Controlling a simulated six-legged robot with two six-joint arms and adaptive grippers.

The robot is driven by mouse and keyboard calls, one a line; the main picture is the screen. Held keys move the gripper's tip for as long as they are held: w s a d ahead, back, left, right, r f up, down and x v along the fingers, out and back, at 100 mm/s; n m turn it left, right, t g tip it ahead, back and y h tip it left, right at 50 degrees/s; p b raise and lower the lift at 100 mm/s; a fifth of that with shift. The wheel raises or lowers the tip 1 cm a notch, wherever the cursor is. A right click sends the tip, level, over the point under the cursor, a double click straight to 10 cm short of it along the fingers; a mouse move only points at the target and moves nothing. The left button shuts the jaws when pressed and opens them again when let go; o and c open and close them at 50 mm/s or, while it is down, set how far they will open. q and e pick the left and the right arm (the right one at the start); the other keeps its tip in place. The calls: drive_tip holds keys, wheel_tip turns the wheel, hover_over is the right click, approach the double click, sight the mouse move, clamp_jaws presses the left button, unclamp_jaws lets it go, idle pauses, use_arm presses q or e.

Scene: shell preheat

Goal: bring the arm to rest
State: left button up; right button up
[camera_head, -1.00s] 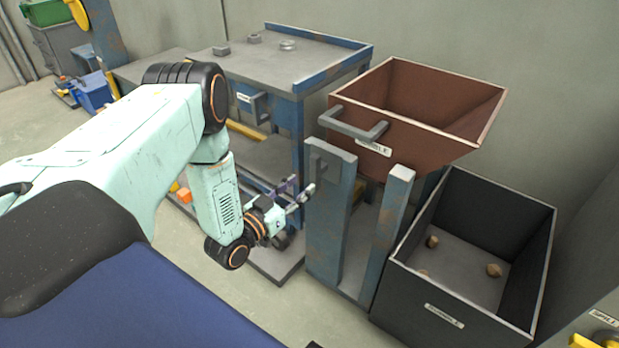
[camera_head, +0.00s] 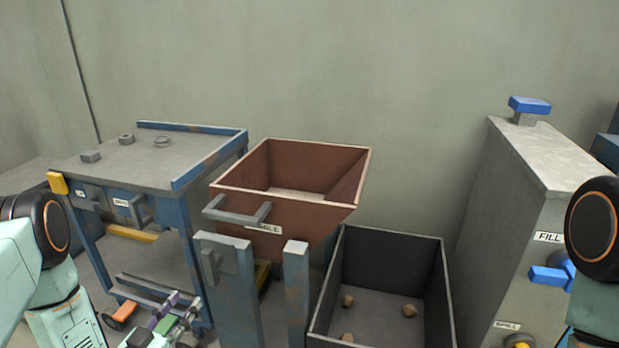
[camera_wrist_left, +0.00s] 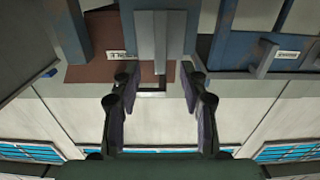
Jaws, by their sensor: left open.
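My left gripper (camera_head: 168,318) is low at the left in the head view, in front of the blue-framed bench and left of the blue posts. Its arm comes in from the left edge. The left wrist view shows its two fingers (camera_wrist_left: 158,88) spread apart with nothing between them. My right arm shows only in part at the right edge of the head view, and its gripper is out of view.
A brown hopper (camera_head: 235,196) with a grey handle sits behind blue posts (camera_head: 228,280). A grey-topped bench (camera_head: 140,168) stands left of it. A dark bin (camera_head: 388,262) holds several brown lumps (camera_head: 410,311). A grey FILL cabinet (camera_head: 530,215) stands at the right.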

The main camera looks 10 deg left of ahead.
use_arm(q)
drive_tip(key=s+d+f+n+g+y+p, duration=0.1)
drive_tip(key=s+d+f+g, duration=0.2)
drive_tip(key=s+f+g, duration=0.25)
drive_tip(key=s+d+f+n+g+p, duration=0.1)
drive_tip(key=s+d+f+g, duration=0.3)
drive_tip(key=s+f+g, duration=0.15)
drive_tip(key=s+d+r+g+p, duration=0.3)
drive_tip(key=s+r, duration=0.1)
drive_tip(key=s, duration=0.5)
drive_tip(key=s+d+r+m+g+p, duration=0.1)
drive_tip(key=s+d+r+g+p, duration=0.2)
drive_tip(key=s, duration=0.6)
drive_tip(key=shift+d+r+g+y, duration=0.3)
drive_tip(key=shift+d+r+g, duration=0.15)
drive_tip(key=shift+r, duration=0.25)
